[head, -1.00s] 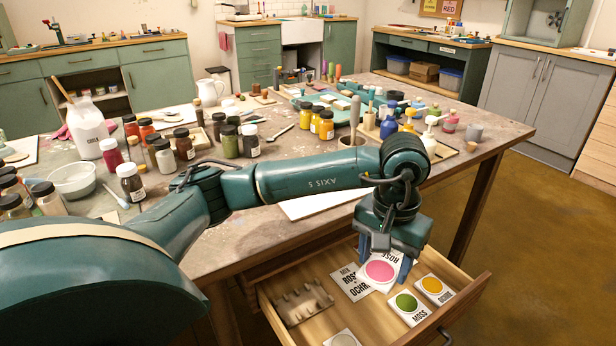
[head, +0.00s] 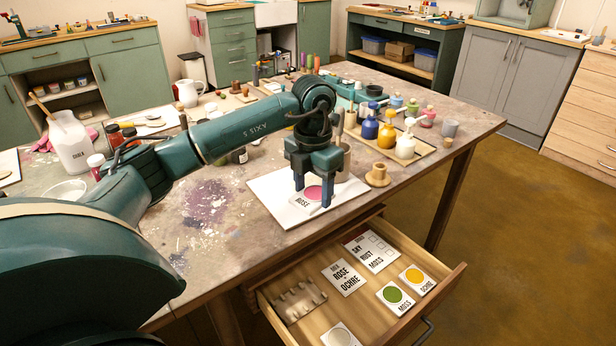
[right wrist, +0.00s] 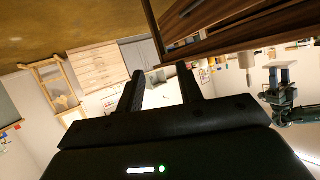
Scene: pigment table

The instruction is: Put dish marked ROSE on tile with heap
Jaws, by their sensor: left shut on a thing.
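The dish marked ROSE (head: 304,202) is a white square piece with a pink round well. My left gripper (head: 312,195) is shut on it, with one finger at each side. It is at the white tile (head: 275,188) on the table, over its middle in the head view. I cannot tell whether the dish touches the tile. No heap can be made out on the tile; the gripper and dish cover part of it. My right gripper (right wrist: 161,72) shows in the right wrist view, open and empty, away from the tile.
The open drawer (head: 455,283) below holds a green MOSS dish (head: 394,296), a yellow OCHRE dish (head: 415,279), a pale dish (head: 341,337), and cards, one reading ROSE + OCHRE (head: 344,276).

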